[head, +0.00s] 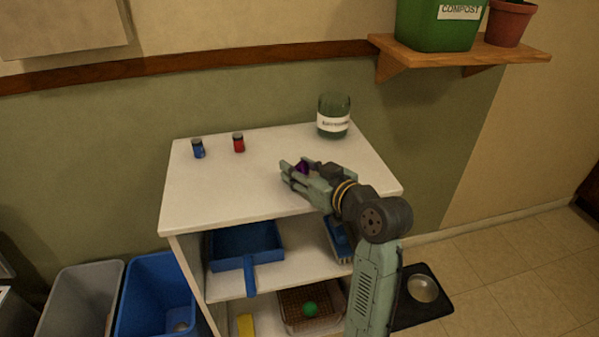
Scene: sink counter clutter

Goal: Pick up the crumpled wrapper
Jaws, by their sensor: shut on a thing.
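My gripper (291,168) is over the right half of the white shelf unit's top (225,190). It is shut on a small dark purple thing, which looks like the crumpled wrapper (302,168). Only part of the wrapper shows between the fingers; the rest is hidden by my gripper. I cannot tell whether the wrapper touches the top or is held just above it.
A green labelled jar (333,115) stands at the back right, with a red jar (238,142) and a blue jar (198,148) to the left. Below are a blue dustpan (243,245) and bins (158,290). A wall shelf (470,55) holds a compost bin (435,30). The top's front left is clear.

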